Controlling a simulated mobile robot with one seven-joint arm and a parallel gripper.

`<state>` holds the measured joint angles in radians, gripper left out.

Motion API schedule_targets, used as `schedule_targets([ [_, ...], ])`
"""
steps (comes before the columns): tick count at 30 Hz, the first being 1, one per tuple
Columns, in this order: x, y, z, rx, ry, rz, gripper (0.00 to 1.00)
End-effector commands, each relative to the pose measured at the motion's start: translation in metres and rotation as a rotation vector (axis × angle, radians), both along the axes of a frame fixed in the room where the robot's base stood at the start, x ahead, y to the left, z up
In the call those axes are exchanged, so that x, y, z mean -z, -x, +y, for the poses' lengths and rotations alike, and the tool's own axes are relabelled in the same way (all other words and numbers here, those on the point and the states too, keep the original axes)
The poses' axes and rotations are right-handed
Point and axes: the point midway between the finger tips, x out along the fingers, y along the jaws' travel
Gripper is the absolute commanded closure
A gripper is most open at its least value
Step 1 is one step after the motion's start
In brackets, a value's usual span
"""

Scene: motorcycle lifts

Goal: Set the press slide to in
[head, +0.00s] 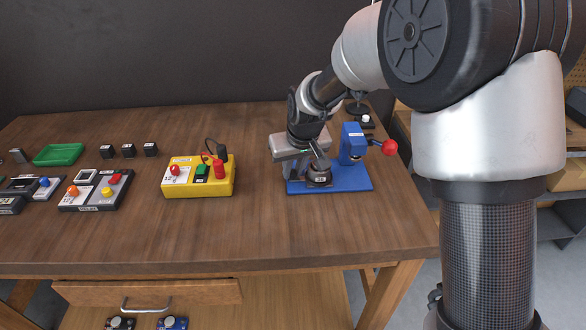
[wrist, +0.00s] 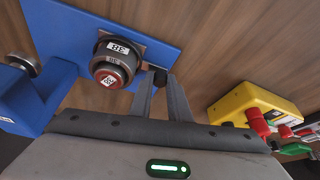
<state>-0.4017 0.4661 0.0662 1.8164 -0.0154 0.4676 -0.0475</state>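The blue press (head: 354,142) stands at the right end of the bench, with a blue base plate (head: 345,184) and a red ball lever (head: 389,147). A dark round part labelled 38 (head: 319,175) sits on the plate, on the press slide, and fills the upper middle of the wrist view (wrist: 113,68). A small black handle (wrist: 160,77) sticks out beside it. My gripper (wrist: 161,82) has its two fingers close together on either side of this handle and seems shut on it. In the head view my gripper (head: 310,150) hides part of the press.
A yellow box (head: 198,190) with a red plug and cable stands left of the press. Further left are button panels (head: 97,190), small black blocks (head: 129,151) and a green tray (head: 59,154). The bench front is bare. An open drawer (head: 147,293) is below.

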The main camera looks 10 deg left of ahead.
Motion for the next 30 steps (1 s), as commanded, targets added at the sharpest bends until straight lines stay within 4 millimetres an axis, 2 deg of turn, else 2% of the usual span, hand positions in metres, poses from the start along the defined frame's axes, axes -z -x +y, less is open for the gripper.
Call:
schedule_targets([
  [3,0.000,0.000,0.000,0.000,0.000,0.000,1.00],
  [10,0.000,-0.002,-0.006,0.003,0.000,0.000,1.00],
  [18,0.000,-0.017,-0.066,0.009,0.000,0.001,1.00],
  [21,0.000,-0.021,-0.082,0.005,0.000,0.001,1.00],
  [25,0.000,-0.024,-0.092,0.002,0.000,0.000,1.00],
  [30,0.000,-0.024,-0.093,0.002,0.002,0.000,1.00],
])
